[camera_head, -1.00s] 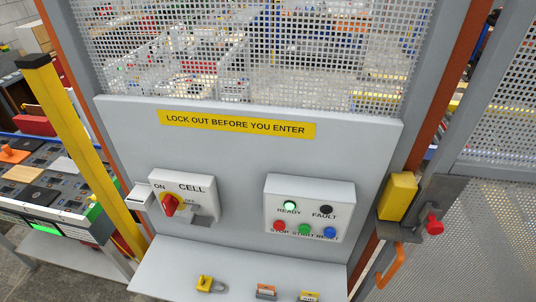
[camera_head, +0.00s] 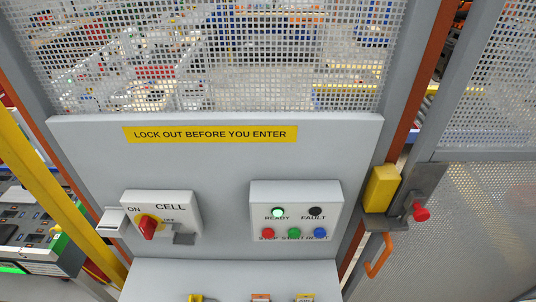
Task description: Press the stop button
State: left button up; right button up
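The red stop button (camera_head: 268,233) is at the lower left of the control box (camera_head: 297,196) on the grey panel. A green start button (camera_head: 294,233) and a blue reset button (camera_head: 320,233) sit to its right in the same row. Above them the ready lamp (camera_head: 278,212) is lit pale green and the fault lamp (camera_head: 315,211) is dark. Neither of my grippers shows in the head view.
Left of the control box is the cell switch box (camera_head: 178,205) with a red handle (camera_head: 149,228). A shelf (camera_head: 225,275) below holds a yellow padlock (camera_head: 197,298) and tags. A yellow latch box (camera_head: 381,188) and orange hook (camera_head: 379,257) are at right.

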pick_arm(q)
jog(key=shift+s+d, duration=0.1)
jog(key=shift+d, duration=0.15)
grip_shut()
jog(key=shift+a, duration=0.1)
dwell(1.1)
